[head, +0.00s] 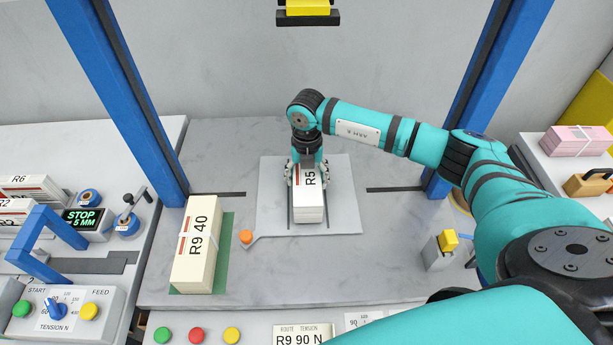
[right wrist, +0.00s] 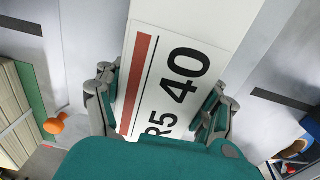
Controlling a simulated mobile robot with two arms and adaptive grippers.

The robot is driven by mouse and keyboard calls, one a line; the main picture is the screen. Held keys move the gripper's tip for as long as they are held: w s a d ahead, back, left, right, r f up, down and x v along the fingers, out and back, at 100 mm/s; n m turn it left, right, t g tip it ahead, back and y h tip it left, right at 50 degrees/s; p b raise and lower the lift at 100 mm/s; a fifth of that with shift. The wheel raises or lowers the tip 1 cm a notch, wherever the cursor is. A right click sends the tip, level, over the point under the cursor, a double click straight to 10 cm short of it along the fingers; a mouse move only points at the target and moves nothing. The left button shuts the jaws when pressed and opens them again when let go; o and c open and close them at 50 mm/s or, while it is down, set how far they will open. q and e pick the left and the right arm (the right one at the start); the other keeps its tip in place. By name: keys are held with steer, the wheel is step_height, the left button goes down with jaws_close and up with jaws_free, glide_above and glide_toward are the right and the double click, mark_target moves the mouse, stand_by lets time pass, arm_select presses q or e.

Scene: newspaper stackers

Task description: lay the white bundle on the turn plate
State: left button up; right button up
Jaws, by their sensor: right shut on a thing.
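The white bundle (head: 310,205), labelled R5 with a red stripe, is over the middle of the light grey square turn plate (head: 345,215). Its long side runs front to back. I cannot tell whether it touches the plate or hangs just above it. My right gripper (head: 308,175) points down and is shut on the bundle's far part, one finger on each long side. In the right wrist view the bundle's label (right wrist: 180,80) reads R5 40 between the fingers. The plate has an orange knob (head: 246,236) at its front left. My left gripper is not in view.
A cream bundle (head: 201,240) marked R9 40 lies on a green mat (head: 222,272) left of the plate. Blue posts (head: 128,90) flank the work table (head: 400,260). A yellow-topped block (head: 448,241) stands to the right. Pink papers (head: 576,140) lie on the right side table.

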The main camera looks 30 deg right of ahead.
steer(key=shift+f, duration=0.3)
